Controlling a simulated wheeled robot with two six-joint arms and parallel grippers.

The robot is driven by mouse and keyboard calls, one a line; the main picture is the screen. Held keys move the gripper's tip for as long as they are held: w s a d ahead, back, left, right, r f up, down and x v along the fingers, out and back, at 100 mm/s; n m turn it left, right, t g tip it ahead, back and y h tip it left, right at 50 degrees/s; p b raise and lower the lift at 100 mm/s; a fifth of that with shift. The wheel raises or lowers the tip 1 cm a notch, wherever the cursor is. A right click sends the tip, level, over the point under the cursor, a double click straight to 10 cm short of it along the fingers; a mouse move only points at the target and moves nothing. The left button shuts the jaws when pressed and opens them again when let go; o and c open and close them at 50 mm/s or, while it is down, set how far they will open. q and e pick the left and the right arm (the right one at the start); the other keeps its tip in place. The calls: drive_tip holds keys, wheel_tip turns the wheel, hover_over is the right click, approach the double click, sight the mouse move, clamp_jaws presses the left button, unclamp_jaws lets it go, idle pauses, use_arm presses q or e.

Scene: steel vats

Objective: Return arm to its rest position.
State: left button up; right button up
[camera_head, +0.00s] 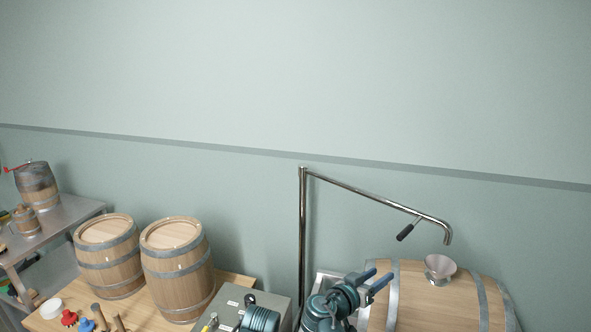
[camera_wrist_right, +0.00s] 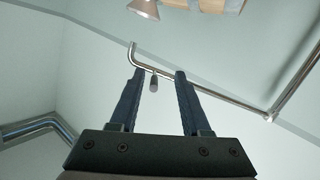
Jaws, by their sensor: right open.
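My right gripper (camera_head: 374,278) is at the lower middle of the head view, with its two blue fingers spread apart and nothing between them. It is left of the funnel and in front of the lying barrel. In the right wrist view my right gripper (camera_wrist_right: 160,74) shows its two dark blue fingers apart and empty. The black handle of the steel pipe shows between the fingers there, in the background. My left gripper does not show in the head view for certain.
A steel pipe (camera_head: 375,195) with a black handle (camera_head: 405,232) arches over the lying barrel (camera_head: 415,290), where a funnel (camera_head: 439,268) sits. Two upright barrels (camera_head: 110,262) (camera_head: 178,275) stand on a wooden table (camera_head: 235,280). A metal shelf (camera_head: 70,213) is at left.

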drive_tip(key=s+a+f+n+g+y+b, duration=0.2)
drive_tip(key=s+a+f+n+g+y, duration=0.15)
drive_tip(key=f, duration=0.55)
drive_tip(key=s+a+f+n+g+y+b, duration=0.25)
drive_tip(key=s+a+f, duration=0.2)
drive_tip(key=f, duration=0.55)
drive_tip(key=s+a+f+n+g+y+b, duration=0.1)
drive_tip(key=s+a+f+n+g+y, duration=0.3)
drive_tip(key=a, duration=0.6)
drive_tip(key=s+f+y, duration=0.1)
drive_tip(key=s+f, duration=0.1)
drive_tip(key=s, duration=0.1)
drive_tip(key=shift+s+a+n+b, duration=0.2)
drive_tip(key=shift+a+n+b, duration=0.1)
drive_tip(key=shift+a+b, duration=0.1)
